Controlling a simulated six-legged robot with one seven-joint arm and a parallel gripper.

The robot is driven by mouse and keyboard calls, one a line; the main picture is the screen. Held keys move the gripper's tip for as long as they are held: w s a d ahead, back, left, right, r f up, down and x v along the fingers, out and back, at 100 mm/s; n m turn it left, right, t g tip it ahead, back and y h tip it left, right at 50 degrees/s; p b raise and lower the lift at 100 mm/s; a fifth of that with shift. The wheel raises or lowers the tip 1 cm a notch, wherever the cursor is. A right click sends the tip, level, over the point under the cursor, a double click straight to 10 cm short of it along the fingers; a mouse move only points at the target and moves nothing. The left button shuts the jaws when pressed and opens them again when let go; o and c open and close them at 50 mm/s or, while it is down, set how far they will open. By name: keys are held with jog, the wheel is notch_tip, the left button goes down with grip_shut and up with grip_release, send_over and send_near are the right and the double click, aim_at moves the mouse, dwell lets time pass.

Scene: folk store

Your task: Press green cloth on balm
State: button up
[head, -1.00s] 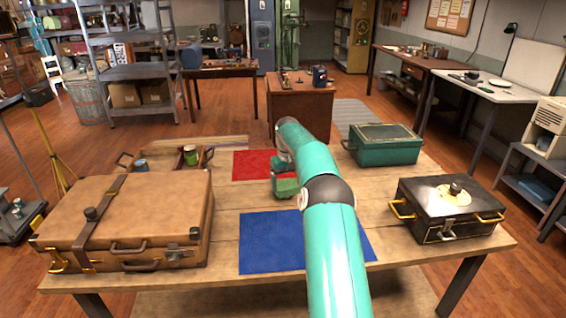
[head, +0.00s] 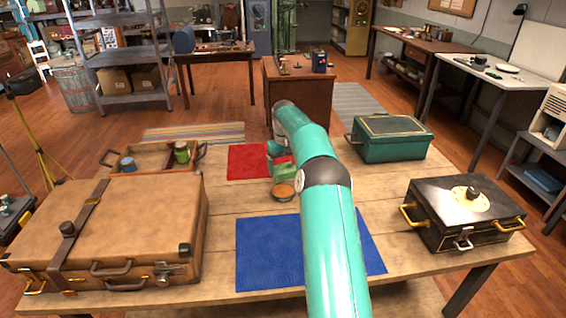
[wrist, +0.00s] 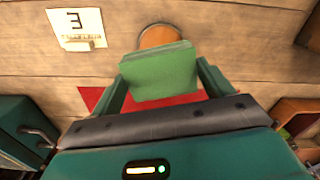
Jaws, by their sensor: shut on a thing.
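My gripper (head: 277,158) is shut on the green cloth (head: 284,171), a folded block that shows between both fingers in the wrist view (wrist: 160,75). The balm (head: 283,190) is a small round tin with an orange-brown top, on the table between the red and blue mats. In the wrist view the balm (wrist: 160,36) shows just past the cloth's edge, partly covered by it. Whether cloth and balm touch, I cannot tell. My arm hides part of the table beyond.
A red mat (head: 246,161) lies behind and a blue mat (head: 268,265) in front. A tan suitcase (head: 130,230) and an open tray (head: 140,156) stand left. A green case (head: 392,148) and black case (head: 440,225) stand right. A white card (wrist: 77,25) lies near the balm.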

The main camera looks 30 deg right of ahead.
jog(key=shift+w, duration=0.2)
jog(key=shift+s+f, duration=0.1)
jog(key=shift+f, duration=0.15)
jog(key=shift+a+f, duration=0.1)
jog(key=shift+f, duration=2.6)
jog(key=shift+f, duration=0.6)
jog(key=shift+r, duration=0.15)
jog(key=shift+r, duration=3.45)
